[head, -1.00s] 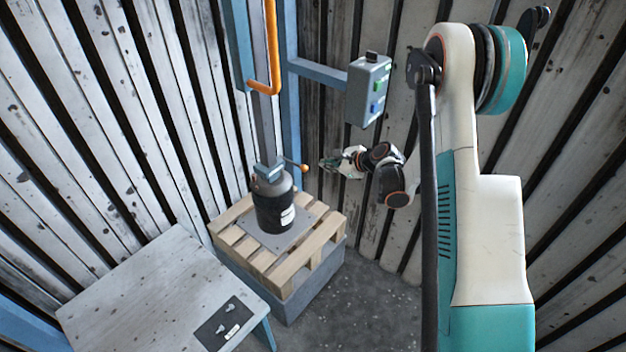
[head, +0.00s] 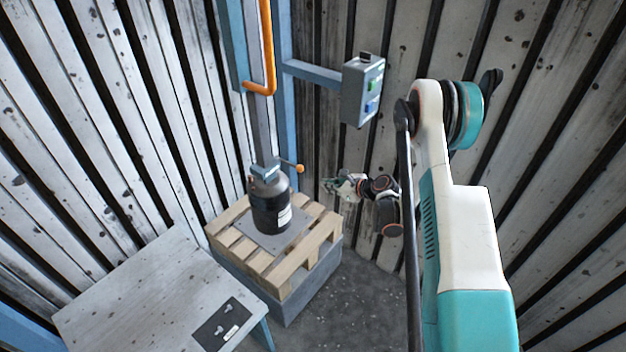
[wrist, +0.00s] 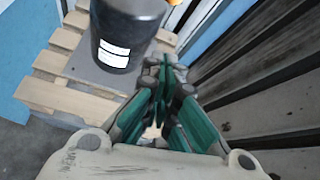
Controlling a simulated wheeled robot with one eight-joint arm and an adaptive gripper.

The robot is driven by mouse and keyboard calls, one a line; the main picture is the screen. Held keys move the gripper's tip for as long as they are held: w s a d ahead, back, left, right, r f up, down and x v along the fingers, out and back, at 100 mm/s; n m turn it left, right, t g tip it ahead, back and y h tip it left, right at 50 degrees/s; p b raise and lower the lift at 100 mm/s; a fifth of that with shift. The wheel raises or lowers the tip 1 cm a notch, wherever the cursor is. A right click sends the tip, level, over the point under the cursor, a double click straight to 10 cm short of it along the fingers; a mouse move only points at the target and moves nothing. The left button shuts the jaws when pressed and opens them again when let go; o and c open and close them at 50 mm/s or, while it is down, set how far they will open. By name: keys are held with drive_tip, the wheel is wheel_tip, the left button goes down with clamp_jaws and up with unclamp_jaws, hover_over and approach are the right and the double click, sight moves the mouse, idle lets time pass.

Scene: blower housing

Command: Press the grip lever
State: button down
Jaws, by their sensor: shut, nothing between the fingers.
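A dark canister (head: 270,212) stands upright on the pallet, with a blue-grey block (head: 265,169) on its top. A thin lever with an orange ball end (head: 299,168) sticks out to the right from the block; I take it for the grip lever. In the wrist view, the canister (wrist: 125,35) is at the top, and a bit of the orange ball (wrist: 176,2) shows at the top edge. My gripper (head: 328,186) is right of the lever's ball and a little lower in the head view, apart from it. Its green fingers (wrist: 163,80) are closed together and empty.
A wooden pallet (head: 318,238) on a grey base carries the canister. A grey control box (head: 350,95) with green and blue buttons is mounted above my gripper. An orange pipe (head: 268,45) runs down the blue post. A table (head: 140,300) stands front left; slatted walls surround the corner.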

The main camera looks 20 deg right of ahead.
drive_tip(key=b+x, duration=0.4)
drive_tip(key=x, duration=0.6)
drive_tip(key=shift+a+r+b, duration=0.15)
drive_tip(key=shift+a+r, duration=0.1)
drive_tip(key=shift+r, duration=0.7)
drive_tip(key=shift+a+r+b, duration=0.15)
drive_tip(key=shift+a+r, duration=0.1)
drive_tip(key=shift+r, duration=0.75)
drive_tip(key=shift+r, duration=0.15)
drive_tip(key=shift+r+g+h+p, duration=0.35)
drive_tip(key=shift+g+h+p, duration=0.05)
drive_tip(key=shift+g+p, duration=0.2)
